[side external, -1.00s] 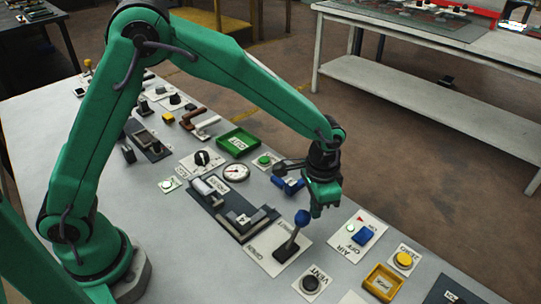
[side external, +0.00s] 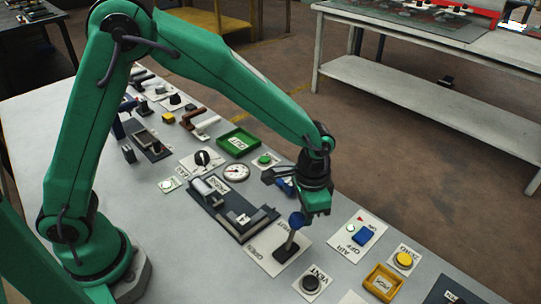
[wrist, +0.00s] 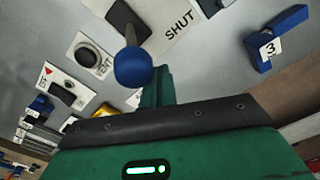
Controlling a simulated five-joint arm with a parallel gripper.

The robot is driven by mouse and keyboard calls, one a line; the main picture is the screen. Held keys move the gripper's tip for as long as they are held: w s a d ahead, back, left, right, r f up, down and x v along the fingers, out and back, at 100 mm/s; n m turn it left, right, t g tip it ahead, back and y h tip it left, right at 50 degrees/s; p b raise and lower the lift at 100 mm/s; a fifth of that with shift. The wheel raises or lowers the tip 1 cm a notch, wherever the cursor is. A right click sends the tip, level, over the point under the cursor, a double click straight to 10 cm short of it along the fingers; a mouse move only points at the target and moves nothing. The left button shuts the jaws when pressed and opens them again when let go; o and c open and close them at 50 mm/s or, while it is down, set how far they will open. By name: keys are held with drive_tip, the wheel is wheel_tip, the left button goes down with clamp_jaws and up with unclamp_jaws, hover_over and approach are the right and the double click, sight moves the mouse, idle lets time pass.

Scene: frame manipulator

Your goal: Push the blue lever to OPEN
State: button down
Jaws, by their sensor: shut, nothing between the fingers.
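The blue-knobbed lever (side external: 297,220) stands on a pale plate (side external: 264,262) marked OPEN at its left end and SHUT at its right end. Its grey stem leans up from a dark base towards my gripper. In the wrist view the blue knob (wrist: 133,67) is close to the camera, with the SHUT label (wrist: 180,25) beyond it. My gripper (side external: 313,212) is shut and empty, right beside the knob on its SHUT side. The green fingers (wrist: 158,88) appear just beside the knob; I cannot tell for sure whether they touch it.
A grey slide fixture (side external: 232,212) lies left of the lever. A blue handle marked 3 (wrist: 275,40) is behind my gripper. The VENT button (side external: 310,284), the AIR switch (side external: 362,235) and a yellow tray (side external: 383,281) are nearby. Free bench shows at the lower left.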

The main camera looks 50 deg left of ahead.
drive_tip(key=shift+s, duration=2.95)
drive_tip(key=shift+r, duration=0.2)
drive_tip(key=shift+w+r, duration=0.2)
drive_tip(key=shift+r, duration=0.9)
drive_tip(key=shift+w+r, duration=0.15)
drive_tip(key=shift+r, duration=1)
drive_tip(key=shift+w+r, duration=0.2)
drive_tip(key=shift+r, duration=0.9)
drive_tip(key=s+a+r+n+t, duration=0.2)
drive_tip(key=s+a+r, duration=0.3)
drive_tip(key=a, duration=0.5)
drive_tip(key=s+a+r+n+t, duration=0.3)
drive_tip(key=s+a+r, duration=0.3)
drive_tip(key=a, duration=0.5)
drive_tip(key=shift+s+r+n+t, duration=0.25)
drive_tip(key=shift+r+n+t, duration=0.05)
drive_tip(key=shift+r+n, duration=0.2)
